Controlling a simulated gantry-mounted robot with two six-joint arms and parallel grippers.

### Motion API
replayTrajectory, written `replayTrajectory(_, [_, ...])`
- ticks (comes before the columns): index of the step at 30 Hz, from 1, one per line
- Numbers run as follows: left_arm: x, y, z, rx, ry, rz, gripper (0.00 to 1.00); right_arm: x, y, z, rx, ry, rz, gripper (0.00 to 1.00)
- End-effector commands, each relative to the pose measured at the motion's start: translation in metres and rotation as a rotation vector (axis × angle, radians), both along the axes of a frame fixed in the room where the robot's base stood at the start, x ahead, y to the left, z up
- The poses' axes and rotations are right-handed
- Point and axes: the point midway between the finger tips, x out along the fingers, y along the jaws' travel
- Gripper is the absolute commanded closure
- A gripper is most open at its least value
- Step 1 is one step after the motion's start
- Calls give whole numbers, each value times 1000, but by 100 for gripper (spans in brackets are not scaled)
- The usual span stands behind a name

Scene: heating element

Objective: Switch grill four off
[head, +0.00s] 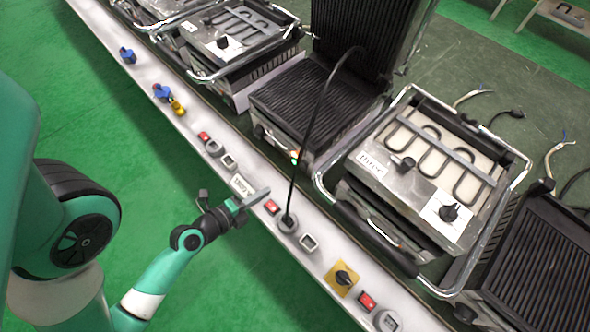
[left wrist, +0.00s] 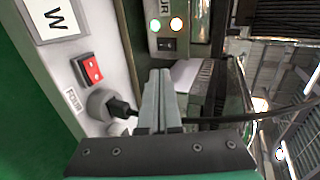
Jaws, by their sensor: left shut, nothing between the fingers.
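An open ribbed grill (head: 300,95) stands behind the white rail, its lid raised. Small lights (head: 295,157) glow on its front. In the left wrist view its front panel (left wrist: 196,50) bears the letters "UR", the rest of the label cut off. Two lit lamps (left wrist: 165,24) sit above a black rocker switch (left wrist: 167,44). My left gripper (head: 264,192) is shut and empty, over the rail beside a red switch (head: 271,207). In the left wrist view the closed fingers (left wrist: 160,75) point toward the panel, below the rocker switch. My right gripper is not in view.
A black cable (head: 302,140) rises from a plugged socket (head: 287,223) to the grill, passing close to my gripper. A grill labelled "Three" (head: 375,165) stands to the right. The rail (head: 210,110) also carries a yellow rotary switch (head: 341,279). Green floor lies open at left.

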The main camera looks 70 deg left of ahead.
Motion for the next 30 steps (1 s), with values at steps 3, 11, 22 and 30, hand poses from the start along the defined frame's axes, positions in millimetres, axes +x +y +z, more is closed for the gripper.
replayTrajectory(3, [11, 4, 0, 1, 2, -8, 100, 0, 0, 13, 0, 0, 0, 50])
replayTrajectory(11, [56, 26, -24, 4, -5, -6, 100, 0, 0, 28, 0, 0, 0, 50])
replayTrajectory(22, [110, 52, -35, 3, -4, -4, 100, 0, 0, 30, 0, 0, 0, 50])
replayTrajectory(30, [116, 55, -35, 1, -2, -3, 100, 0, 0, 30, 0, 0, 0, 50])
